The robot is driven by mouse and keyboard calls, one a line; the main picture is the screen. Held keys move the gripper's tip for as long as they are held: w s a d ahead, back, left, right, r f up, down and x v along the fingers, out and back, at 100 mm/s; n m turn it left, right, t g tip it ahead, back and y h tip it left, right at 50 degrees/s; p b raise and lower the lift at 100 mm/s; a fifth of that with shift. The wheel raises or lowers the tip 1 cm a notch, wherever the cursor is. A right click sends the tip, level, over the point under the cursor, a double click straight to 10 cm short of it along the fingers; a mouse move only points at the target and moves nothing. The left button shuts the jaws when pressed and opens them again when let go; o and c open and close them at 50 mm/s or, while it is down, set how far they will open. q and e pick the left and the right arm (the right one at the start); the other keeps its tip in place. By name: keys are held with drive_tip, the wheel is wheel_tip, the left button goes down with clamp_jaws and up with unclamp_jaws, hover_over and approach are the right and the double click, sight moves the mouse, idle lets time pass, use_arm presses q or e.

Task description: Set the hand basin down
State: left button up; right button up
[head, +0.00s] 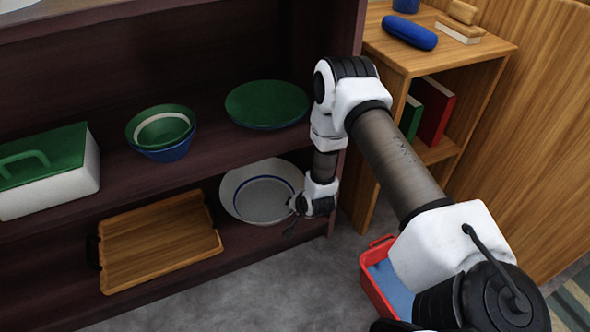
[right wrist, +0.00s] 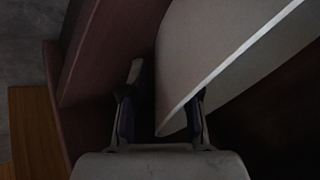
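The hand basin (head: 236,198), white with a blue ring inside, is on the lower shelf (head: 240,240) at its right end, its opening facing outward. My right gripper (head: 292,228) is at the basin's right lower rim. In the right wrist view, the two fingers of my right gripper (right wrist: 163,105) stand apart, with the edge of the pale basin (right wrist: 200,55) between them. A gap shows beside the left finger; contact with the right finger cannot be told. My left gripper is not in view.
A wooden tray (head: 160,240) lies left of the basin. Above are green and blue bowls (head: 160,130), a green dish (head: 266,103) and a white box with green lid (head: 50,180). The shelf's right upright is close to my arm. A red crate (head: 376,290) stands on the floor.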

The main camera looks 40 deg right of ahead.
drive_tip(key=shift+r, duration=0.25)
drive_tip(key=p+v, duration=0.7)
drive_tip(key=v, duration=0.5)
drive_tip(key=s+a+f+n+g, duration=0.1)
drive_tip(key=s+a+n+g, duration=0.1)
drive_tip(key=s+a+n, duration=0.2)
drive_tip(key=s+a+n+g+y, duration=0.1)
drive_tip(key=s+a+n, duration=0.3)
drive_tip(key=s, duration=0.6)
drive_tip(key=s+a+f+n+g, duration=0.1)
drive_tip(key=s+a+n+g, duration=0.3)
drive_tip(key=s, duration=0.3)
drive_tip(key=shift+s+a+f, duration=0.3)
drive_tip(key=shift+a, duration=0.35)
